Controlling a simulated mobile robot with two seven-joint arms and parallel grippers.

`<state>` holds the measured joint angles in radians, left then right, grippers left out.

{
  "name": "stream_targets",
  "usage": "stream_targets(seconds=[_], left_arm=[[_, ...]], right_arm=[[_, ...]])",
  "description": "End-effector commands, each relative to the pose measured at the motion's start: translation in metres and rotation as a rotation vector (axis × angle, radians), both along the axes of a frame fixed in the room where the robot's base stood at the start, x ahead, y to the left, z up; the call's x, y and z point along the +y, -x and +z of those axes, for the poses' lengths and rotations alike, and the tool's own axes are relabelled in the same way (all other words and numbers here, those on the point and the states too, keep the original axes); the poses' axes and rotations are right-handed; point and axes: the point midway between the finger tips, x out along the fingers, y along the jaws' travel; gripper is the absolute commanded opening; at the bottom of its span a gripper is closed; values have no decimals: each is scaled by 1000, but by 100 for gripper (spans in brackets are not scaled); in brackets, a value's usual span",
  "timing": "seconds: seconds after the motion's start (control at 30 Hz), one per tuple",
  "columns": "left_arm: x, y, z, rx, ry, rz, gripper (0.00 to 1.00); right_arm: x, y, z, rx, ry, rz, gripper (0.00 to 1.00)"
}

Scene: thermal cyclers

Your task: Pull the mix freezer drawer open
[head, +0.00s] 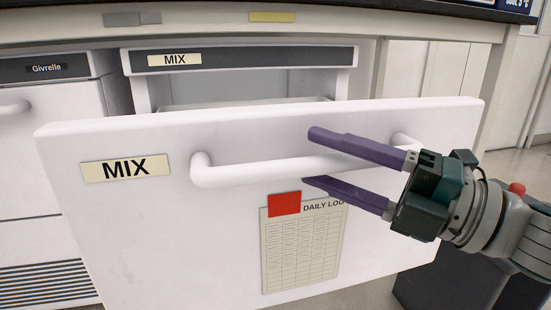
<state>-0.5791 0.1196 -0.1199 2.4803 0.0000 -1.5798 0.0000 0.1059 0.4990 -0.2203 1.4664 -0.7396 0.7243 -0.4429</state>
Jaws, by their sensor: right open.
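The mix freezer drawer (110,220) has a white front with a MIX label (126,168) and stands pulled out from its cabinet. A gap shows behind its top edge, with part of the inside visible. Its white bar handle (262,172) runs across the upper front. My right gripper (310,157) comes in from the right. Its two purple fingers are spread apart, one above and one below the handle bar in the picture. I cannot tell whether they touch the bar. The fingers and hand hide part of the handle's right side. My left gripper is not in view.
A second MIX label (174,60) is on the cabinet strip above the opening. A daily log sheet (300,250) with a red patch (285,204) is on the drawer front. A counter runs above.

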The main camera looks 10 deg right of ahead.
Motion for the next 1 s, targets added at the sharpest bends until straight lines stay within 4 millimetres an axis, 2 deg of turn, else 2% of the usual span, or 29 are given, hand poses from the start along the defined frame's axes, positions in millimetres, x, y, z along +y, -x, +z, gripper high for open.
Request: stream_targets(seconds=[0.2,0.63,1.0], left_arm=[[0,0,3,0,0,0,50],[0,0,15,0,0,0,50],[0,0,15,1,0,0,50]], right_arm=[[-7,7,-2,4,1,-1,57],[-65,59,-12,4,1,-1,57],[-73,67,-14,0,0,0,57]])
